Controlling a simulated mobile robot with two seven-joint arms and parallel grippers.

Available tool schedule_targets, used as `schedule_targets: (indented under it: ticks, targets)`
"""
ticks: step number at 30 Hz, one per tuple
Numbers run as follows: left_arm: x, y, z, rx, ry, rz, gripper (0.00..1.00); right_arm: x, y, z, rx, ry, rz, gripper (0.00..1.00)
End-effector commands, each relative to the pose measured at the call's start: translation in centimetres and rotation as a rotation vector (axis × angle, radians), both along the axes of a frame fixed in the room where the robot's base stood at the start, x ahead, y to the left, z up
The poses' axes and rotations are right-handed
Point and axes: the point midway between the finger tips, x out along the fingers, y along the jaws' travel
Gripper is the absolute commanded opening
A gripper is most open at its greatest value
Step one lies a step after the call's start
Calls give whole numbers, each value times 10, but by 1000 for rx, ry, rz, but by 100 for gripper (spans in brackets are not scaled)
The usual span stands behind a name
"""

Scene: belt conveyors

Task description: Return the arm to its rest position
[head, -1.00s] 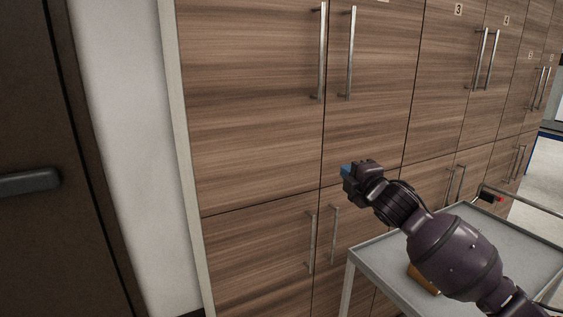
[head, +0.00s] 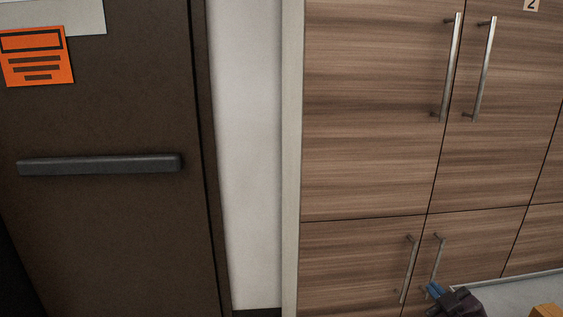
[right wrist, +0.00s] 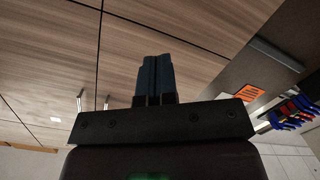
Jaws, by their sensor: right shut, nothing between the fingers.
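My right gripper (head: 434,290) shows at the bottom right of the head view, in front of the lower cabinet doors. Its blue fingertips are together with nothing between them. In the right wrist view the closed blue fingers (right wrist: 153,78) stand at the middle, with the wood cabinet fronts behind them. Most of my right arm is out of the head view. My left gripper is in neither view.
Wood cabinets (head: 370,120) with metal bar handles fill the right side. A dark door (head: 110,230) with a push bar (head: 98,164) and an orange notice (head: 37,56) is at left.

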Motion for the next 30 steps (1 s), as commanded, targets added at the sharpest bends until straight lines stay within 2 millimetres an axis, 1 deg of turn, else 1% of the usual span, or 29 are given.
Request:
schedule_targets:
  ticks: [1,3,5,6,8,9,11,12,15,19,22,30]
  targets:
    - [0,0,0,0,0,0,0,-20,8,-31,73,48,-14,0]
    - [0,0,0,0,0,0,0,-45,17,-64,156,102,-36,0]
    - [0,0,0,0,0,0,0,-68,24,-91,218,148,-59,0]
    - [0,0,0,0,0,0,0,-84,29,-107,253,179,-76,0]
    - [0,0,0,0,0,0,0,-109,37,-130,298,225,-102,0]
    - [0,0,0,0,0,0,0,-125,41,-145,324,257,-121,0]
    - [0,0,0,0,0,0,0,-149,48,-164,358,303,-150,0]
    - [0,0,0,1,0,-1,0,-164,51,-176,379,331,-169,0]
    - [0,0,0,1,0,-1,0,-195,57,-197,418,388,-211,0]
    - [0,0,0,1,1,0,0,-221,59,-211,438,433,-243,0]
    - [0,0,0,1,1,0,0,-229,58,-216,438,447,-251,0]
    - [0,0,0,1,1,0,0,-230,57,-216,437,447,-252,0]
